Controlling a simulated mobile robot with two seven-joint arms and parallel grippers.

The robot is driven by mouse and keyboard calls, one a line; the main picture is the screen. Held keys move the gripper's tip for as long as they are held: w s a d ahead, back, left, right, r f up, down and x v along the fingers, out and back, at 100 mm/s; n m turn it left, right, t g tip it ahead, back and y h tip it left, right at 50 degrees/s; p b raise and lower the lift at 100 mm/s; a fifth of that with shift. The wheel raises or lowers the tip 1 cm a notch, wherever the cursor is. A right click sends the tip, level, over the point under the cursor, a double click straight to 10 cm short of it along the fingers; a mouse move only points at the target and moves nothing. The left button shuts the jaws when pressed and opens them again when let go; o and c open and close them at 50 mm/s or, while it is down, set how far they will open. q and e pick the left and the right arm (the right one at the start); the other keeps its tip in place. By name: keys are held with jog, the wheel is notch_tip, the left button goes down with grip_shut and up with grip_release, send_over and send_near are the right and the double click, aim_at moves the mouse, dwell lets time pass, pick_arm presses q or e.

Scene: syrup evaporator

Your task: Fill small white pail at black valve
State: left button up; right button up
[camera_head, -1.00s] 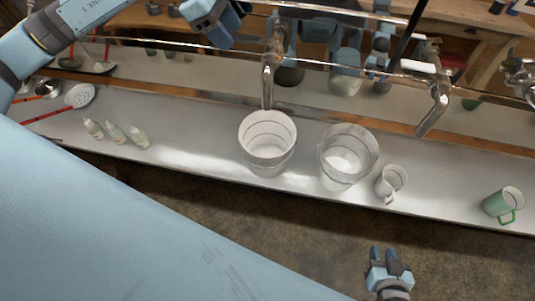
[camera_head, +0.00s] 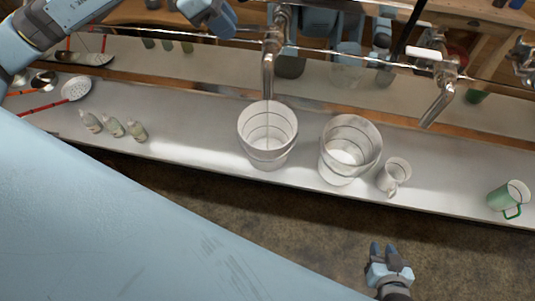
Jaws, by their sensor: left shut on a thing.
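A white pail (camera_head: 267,152) stands upright on the metal shelf, its mouth below the left metal spout (camera_head: 268,72). I cannot clearly tell whether liquid runs into it. The black valve's handle is not clearly visible; the top edge cuts off the upper part of this tap. My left gripper (camera_head: 222,22) is at the top, just left of the tap. It is shut, seemingly on the valve handle, but its grip is partly out of frame. My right gripper (camera_head: 383,251) is low in front of the shelf, empty, with its fingers apart.
A green mug (camera_head: 508,197) is at far right. Small bottles (camera_head: 114,127) and a skimmer (camera_head: 76,89) are left. A second spout (camera_head: 438,106) has a white lever (camera_head: 422,53).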

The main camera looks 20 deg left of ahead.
pick_arm(q)
jog(key=shift+s+d+n, duration=0.15)
jog(key=shift+s+n, duration=0.15)
jog(key=shift+n, duration=0.1)
pick_arm(e)
jog(key=shift+f, duration=0.35)
pick_arm(q)
jog(key=shift+s+d+n+t+y+b, duration=0.25)
jog(key=shift+s+d+n+t+b, duration=0.2)
jog(key=shift+n+b, duration=0.2)
jog(key=shift+s+d+n+t+y+b, duration=0.25)
jog(key=shift+s+n+t+b, duration=0.1)
jog(key=shift+s+n+b, duration=0.3)
pick_arm(e)
jog(key=shift+a+f, duration=0.1)
jog(key=shift+f, duration=1.05)
pick_arm(q)
jog(key=shift+w, duration=0.15)
jog(key=shift+s+d+n+t+y+b, duration=0.3)
jog(key=shift+s+d+n+b, duration=0.1)
jog(key=shift+n, duration=0.4)
jog(key=shift+s+d+n+t+y+b, duration=0.2)
jog(key=shift+s+d+n+y+b, duration=0.15)
jog(key=shift+n, duration=0.45)
pick_arm(e)
jog(key=shift+f, duration=0.75)
pick_arm(q)
jog(key=shift+d, duration=0.1)
